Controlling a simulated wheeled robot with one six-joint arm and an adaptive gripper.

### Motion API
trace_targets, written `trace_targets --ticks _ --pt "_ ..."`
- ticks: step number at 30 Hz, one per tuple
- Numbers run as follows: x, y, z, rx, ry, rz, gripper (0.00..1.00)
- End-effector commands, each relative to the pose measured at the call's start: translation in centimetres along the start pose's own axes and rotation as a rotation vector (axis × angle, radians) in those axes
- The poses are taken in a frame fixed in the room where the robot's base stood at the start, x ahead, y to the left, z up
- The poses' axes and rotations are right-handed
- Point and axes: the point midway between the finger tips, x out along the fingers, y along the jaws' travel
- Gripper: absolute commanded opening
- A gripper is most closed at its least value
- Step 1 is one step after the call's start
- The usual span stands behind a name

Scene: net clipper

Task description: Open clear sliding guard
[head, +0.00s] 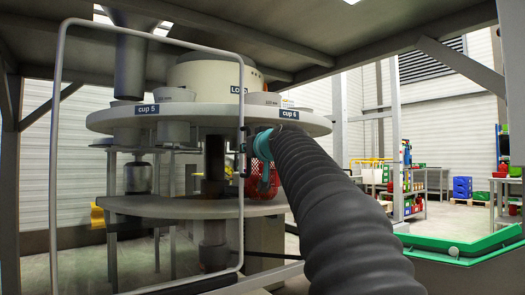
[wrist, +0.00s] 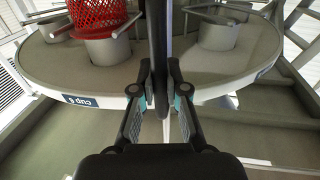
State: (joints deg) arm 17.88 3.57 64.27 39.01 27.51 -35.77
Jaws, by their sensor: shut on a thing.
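The clear sliding guard (head: 242,205) is a see-through panel with a rounded grey frame, standing upright in front of the left and middle of the round machine in the head view. A small dark handle (head: 243,150) is on its right edge. My gripper (head: 253,147) is at that handle, reached by my dark ribbed arm from the lower right. In the wrist view my gripper (wrist: 158,80) has its two fingers closed on a dark upright bar (wrist: 157,35). The arm hides part of the machine behind it.
A round upper plate (head: 215,118) carries cups labelled cup 5 and cup 6. A red net (wrist: 98,16) is at a cup in the wrist view. A green-edged surface (head: 455,248) stands at lower right. Shelves with coloured bins are far right.

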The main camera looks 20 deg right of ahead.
Motion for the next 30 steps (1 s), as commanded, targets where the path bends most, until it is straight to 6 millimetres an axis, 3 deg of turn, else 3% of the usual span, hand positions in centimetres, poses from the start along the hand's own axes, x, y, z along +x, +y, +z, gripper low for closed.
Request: trace_targets --ticks 4,15,16,18,30 --pt "-0.07 -0.98 0.16 -0.001 -0.004 -0.004 0.00" --pt "-0.02 -1.25 0.20 0.000 -0.005 -0.006 0.00" --pt "-0.02 -1.24 0.21 0.000 -0.005 -0.006 0.20" --pt "-0.02 -1.23 0.19 0.000 -0.004 -0.006 0.38" --pt "-0.46 -1.10 0.04 -0.001 -0.002 -0.004 0.39"
